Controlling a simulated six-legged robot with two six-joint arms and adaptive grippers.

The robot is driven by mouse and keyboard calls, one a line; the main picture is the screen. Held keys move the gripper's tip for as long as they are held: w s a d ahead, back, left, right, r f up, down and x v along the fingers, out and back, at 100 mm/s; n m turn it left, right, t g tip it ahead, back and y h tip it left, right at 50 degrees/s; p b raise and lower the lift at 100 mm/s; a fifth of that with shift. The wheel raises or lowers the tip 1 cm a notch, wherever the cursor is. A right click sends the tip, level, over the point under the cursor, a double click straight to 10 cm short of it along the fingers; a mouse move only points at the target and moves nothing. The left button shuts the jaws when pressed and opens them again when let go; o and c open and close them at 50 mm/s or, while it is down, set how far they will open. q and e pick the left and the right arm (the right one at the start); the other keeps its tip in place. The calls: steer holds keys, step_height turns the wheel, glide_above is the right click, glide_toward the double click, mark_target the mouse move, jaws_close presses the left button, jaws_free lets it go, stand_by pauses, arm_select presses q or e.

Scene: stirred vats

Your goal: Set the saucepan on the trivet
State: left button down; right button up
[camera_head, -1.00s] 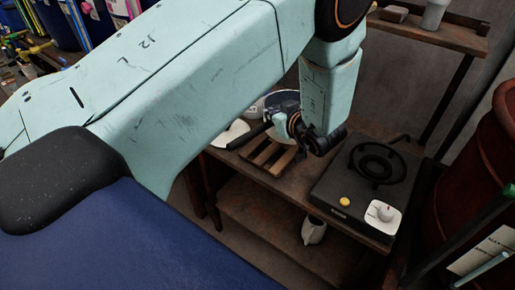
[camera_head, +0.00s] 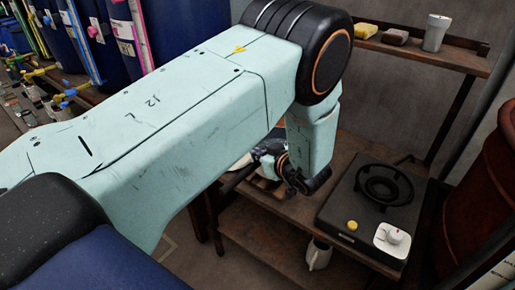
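My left gripper (camera_head: 268,166) hangs low over the left part of the wooden table, at the end of my pale green arm. My own arm hides much of it, and its fingers are too small and dark to tell whether they are open or shut. A dark pan-like shape, seemingly the saucepan (camera_head: 271,142), shows just behind the gripper, with a dark handle (camera_head: 236,181) reaching to the lower left. I cannot tell whether it is held. The wooden slatted trivet (camera_head: 265,186) is mostly hidden beneath the gripper. My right gripper is not in view.
A black burner (camera_head: 384,188) with a yellow button and white knob stands on the table's right, its ring empty. A white jug (camera_head: 318,254) stands on the lower shelf. A wall shelf (camera_head: 430,52) holds a grey cup and sponges. A rust-red drum (camera_head: 485,200) stands at right.

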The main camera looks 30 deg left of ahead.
arm_select(q)
steer(key=shift+w+a+f, duration=0.15)
steer(key=shift+a+f, duration=0.05)
steer(key=shift+f, duration=0.25)
step_height(320, 180, down, 3)
steer(key=shift+r+b, duration=0.1)
steer(key=shift+b, duration=0.25)
steer(key=c, duration=2)
jaws_free()
steer(key=shift+a+f, duration=0.1)
steer(key=shift+f, duration=0.2)
steer(key=o, duration=0.5)
steer(key=shift+s+r, duration=0.15)
steer(key=shift+s, duration=0.05)
steer(key=shift+w, duration=0.1)
